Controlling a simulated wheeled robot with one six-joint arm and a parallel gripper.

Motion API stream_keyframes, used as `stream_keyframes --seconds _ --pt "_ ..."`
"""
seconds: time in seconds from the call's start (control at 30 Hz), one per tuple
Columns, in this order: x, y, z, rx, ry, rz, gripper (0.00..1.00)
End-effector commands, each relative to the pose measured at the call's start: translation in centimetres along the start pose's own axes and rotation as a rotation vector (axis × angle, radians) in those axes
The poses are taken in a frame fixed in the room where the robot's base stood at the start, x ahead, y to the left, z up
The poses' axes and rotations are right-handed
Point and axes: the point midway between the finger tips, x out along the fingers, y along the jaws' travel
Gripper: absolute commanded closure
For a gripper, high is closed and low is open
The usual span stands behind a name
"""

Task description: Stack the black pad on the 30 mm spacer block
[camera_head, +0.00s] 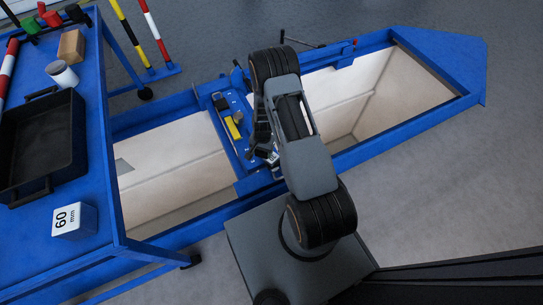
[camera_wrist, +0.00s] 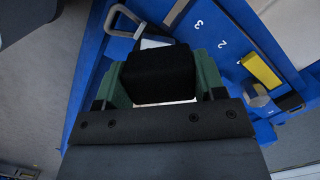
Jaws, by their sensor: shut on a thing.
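My gripper (camera_wrist: 162,80) has green fingers shut on the sides of the black pad (camera_wrist: 158,72), seen in the wrist view. The pad is over the blue jack beam (camera_wrist: 213,60). A pale surface (camera_wrist: 154,43) shows just past the pad's far edge, and another pale strip shows at its near edge. It may be the top of the 30 mm spacer block, but no label is readable. Whether the pad touches it, I cannot tell. In the head view my arm hides most of the gripper and the pad.
The beam, marked with numbers, spans the blue-framed pit (camera_head: 345,158). A yellow block (camera_wrist: 262,71) and a grey hexagonal piece (camera_wrist: 254,94) lie beside the pad. The blue cart (camera_head: 92,262) at left holds a black tray (camera_head: 78,135) and a 60 mm block (camera_head: 75,221).

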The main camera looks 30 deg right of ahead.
Motion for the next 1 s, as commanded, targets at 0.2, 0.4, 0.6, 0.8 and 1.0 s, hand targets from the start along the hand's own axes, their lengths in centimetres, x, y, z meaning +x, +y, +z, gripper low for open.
stream_keyframes --seconds 0.2,0.4,0.6,0.8,1.0 --pt "3.5 1.3 -3.6 0.001 -0.002 0.001 0.62" --pt "4.7 1.7 -5.0 -0.002 -0.001 0.001 0.62" --pt "5.1 1.9 -5.5 -0.003 0.000 0.001 0.62" --pt "7.6 2.1 -6.3 -0.002 -0.002 0.002 0.62" --pt "8.8 2.1 -6.5 -0.002 0.000 0.001 0.62"
